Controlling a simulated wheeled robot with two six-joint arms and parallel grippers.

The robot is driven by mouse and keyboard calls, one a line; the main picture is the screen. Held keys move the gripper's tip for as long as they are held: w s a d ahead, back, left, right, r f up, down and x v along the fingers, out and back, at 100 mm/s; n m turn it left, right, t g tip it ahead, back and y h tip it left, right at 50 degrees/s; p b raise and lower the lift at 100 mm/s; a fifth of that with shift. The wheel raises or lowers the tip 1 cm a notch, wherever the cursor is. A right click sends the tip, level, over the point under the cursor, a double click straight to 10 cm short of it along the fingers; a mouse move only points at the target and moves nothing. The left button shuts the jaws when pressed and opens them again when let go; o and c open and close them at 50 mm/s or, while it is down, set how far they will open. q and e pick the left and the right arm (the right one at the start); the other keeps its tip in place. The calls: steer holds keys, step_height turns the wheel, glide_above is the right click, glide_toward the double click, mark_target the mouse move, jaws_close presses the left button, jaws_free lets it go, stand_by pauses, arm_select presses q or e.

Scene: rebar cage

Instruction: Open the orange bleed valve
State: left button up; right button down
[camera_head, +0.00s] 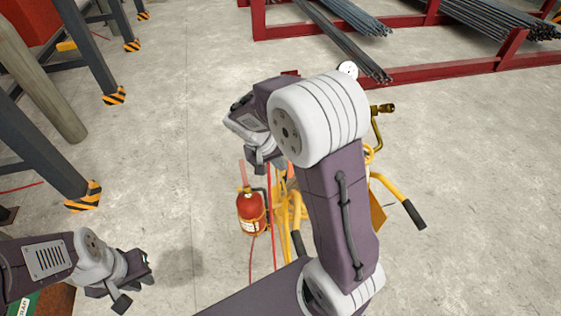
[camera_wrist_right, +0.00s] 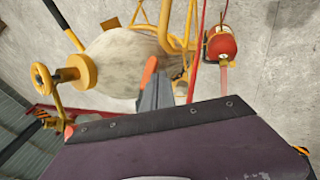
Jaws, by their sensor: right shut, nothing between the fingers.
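An orange lever-like piece (camera_wrist_right: 150,72), which looks like the bleed valve's handle, shows in the right wrist view in front of a pale rounded tank (camera_wrist_right: 122,62). My right gripper (camera_wrist_right: 154,92) is shut and empty, its grey fingers just below the orange piece; I cannot tell whether they touch. In the head view the right gripper (camera_head: 264,165) points down above the yellow-framed cart (camera_head: 290,212), and my right arm hides the tank and valve. My left gripper (camera_head: 138,282) is at the lower left, empty and seemingly open, well away from the cart.
A red fire extinguisher (camera_head: 251,210) stands at the cart's left, with red hoses beside it. A yellow handle with a black grip (camera_head: 413,214) sticks out right. Grey posts with striped feet (camera_head: 83,195) stand left. Red racks with rebar (camera_head: 450,70) are behind. Open floor lies between.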

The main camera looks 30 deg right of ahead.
steer(key=f+n+h+b, duration=0.1)
steer(key=b, duration=0.2)
steer(key=shift+s+d, duration=0.35)
steer(key=shift+s, duration=0.05)
steer(key=shift+r, duration=0.2)
steer(key=shift+r+p, duration=0.4)
steer(key=shift+r, duration=0.3)
